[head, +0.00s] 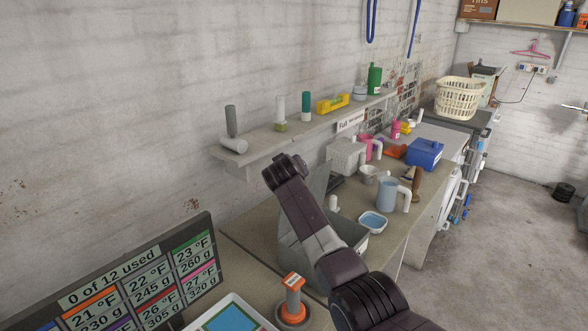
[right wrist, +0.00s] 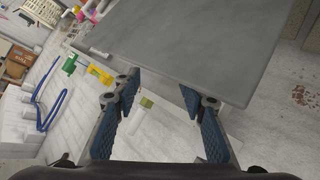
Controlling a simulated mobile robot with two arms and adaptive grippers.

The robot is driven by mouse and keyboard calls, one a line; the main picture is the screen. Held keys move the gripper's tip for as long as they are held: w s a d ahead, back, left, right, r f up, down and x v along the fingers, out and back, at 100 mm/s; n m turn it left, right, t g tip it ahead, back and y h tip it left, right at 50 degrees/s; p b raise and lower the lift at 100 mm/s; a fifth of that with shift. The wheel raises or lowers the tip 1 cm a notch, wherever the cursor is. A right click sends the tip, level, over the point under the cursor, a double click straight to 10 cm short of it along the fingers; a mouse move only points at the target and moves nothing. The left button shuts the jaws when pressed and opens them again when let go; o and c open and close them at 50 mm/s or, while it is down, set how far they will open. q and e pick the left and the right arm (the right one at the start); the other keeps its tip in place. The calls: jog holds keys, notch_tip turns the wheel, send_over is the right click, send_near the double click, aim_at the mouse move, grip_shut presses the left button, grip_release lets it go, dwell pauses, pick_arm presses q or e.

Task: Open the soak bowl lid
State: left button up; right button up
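The soak bowl (head: 350,229) is a grey open-topped box on the bench, partly hidden behind my right arm in the head view. Its lid (head: 321,184) seems to be the grey panel standing steeply raised at the box's left side. In the right wrist view, a large flat grey panel, apparently this lid (right wrist: 190,45), fills the top beyond the fingertips. My right gripper (right wrist: 160,95) has its fingers apart, with the panel's edge close to the tips; contact cannot be told. Its fingers are hidden in the head view. My left gripper is not in view.
A wall shelf (head: 260,148) with bottles runs behind. An orange-based stamp-like tool (head: 293,302) and a screen (head: 130,283) are in front.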

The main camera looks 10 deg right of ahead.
jog(key=shift+s+a+r+p, duration=0.45)
jog(key=shift+r+p, duration=0.2)
jog(key=shift+p, duration=0.1)
jog(key=shift+s+a+r+p, duration=0.3)
jog(key=shift+s+r+p, duration=0.15)
jog(key=shift+r+p, duration=0.25)
jog(key=shift+s+a+r+p, duration=0.45)
jog(key=shift+r+p, duration=0.15)
jog(key=shift+p, duration=0.2)
jog(key=v, duration=1.2)
